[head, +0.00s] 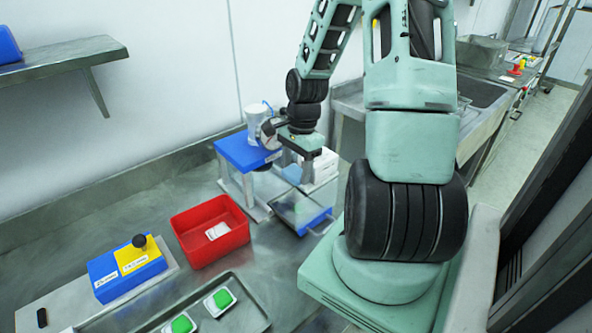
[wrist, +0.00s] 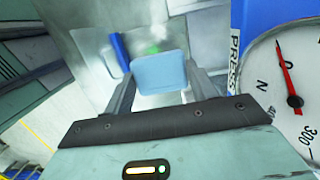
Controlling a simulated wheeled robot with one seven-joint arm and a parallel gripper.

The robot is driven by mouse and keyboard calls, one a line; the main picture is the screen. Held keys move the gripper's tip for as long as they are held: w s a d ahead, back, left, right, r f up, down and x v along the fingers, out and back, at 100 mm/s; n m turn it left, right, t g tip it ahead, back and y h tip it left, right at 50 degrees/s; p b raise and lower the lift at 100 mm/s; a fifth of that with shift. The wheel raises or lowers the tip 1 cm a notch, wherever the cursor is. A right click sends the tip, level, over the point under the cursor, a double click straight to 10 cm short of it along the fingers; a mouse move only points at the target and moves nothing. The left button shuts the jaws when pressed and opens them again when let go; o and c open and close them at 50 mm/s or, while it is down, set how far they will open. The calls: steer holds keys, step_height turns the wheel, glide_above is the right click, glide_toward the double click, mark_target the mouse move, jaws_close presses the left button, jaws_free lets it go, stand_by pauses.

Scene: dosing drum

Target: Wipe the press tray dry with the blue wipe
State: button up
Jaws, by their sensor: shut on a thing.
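My gripper (head: 300,165) is shut on the blue wipe (wrist: 158,73), which shows between the two fingers in the wrist view. In the head view the wipe is a small light-blue patch (head: 292,174) below the fingers. The press tray (head: 296,212), a grey plate with a blue front edge, lies in front of the press; the wipe is above or near its back part. I cannot tell whether the wipe touches it. A small green patch (wrist: 153,49) shows just beyond the wipe; I cannot tell what it is.
The blue-topped press (head: 240,152) with a round gauge (wrist: 295,85) stands close beside my gripper. A red bin (head: 208,250) holds a white item. A blue and yellow block with a black knob (head: 139,241) and a tray of green-topped pieces (head: 245,300) are at front left.

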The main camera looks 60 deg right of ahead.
mark_target(293, 174)
steer(key=o, duration=0.4)
steer(key=shift+c, duration=1.2)
steer(key=r+p, duration=0.2)
steer(key=p, duration=0.1)
steer(key=r+p, duration=0.1)
steer(key=p, duration=0.1)
steer(key=shift+s+a+r, duration=0.15)
steer(key=shift+a+r, duration=0.1)
steer(key=shift+r, duration=0.05)
steer(key=r+p, duration=0.1)
steer(key=p, duration=0.2)
steer(key=shift+s+r, duration=0.1)
steer(key=shift+s+d+r+p, duration=0.1)
steer(key=shift+r+p, duration=0.05)
steer(key=shift+p, duration=0.15)
